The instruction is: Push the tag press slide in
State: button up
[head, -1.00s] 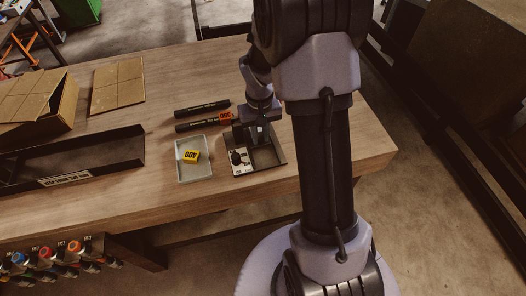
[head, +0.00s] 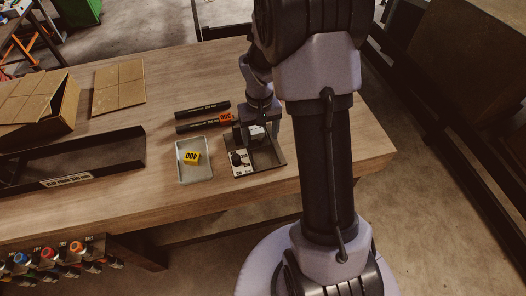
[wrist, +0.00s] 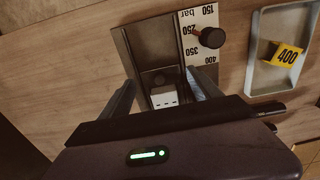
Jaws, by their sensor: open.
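The tag press (head: 268,158) is a dark, open-topped frame on the bench. Beside its channel is a white scale plate (wrist: 204,40) marked in bar, with a black knob (wrist: 211,37). In the wrist view a pale block with dark dots (wrist: 163,97), apparently the slide, sits in the channel between my fingers. My gripper (wrist: 163,88) is open over the press, with one finger on each side of the block. Whether it touches the block I cannot tell. In the head view my gripper (head: 257,131) and arm partly hide the press.
A grey tray (head: 194,174) with a yellow 400 tag (head: 191,158) stands left of the press. A long black tray (head: 110,153) and cardboard box (head: 52,105) are farther left.

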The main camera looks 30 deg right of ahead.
notch_tip(320, 180, up, 8)
jog(key=p, duration=0.5)
jog(key=shift+p, duration=0.3)
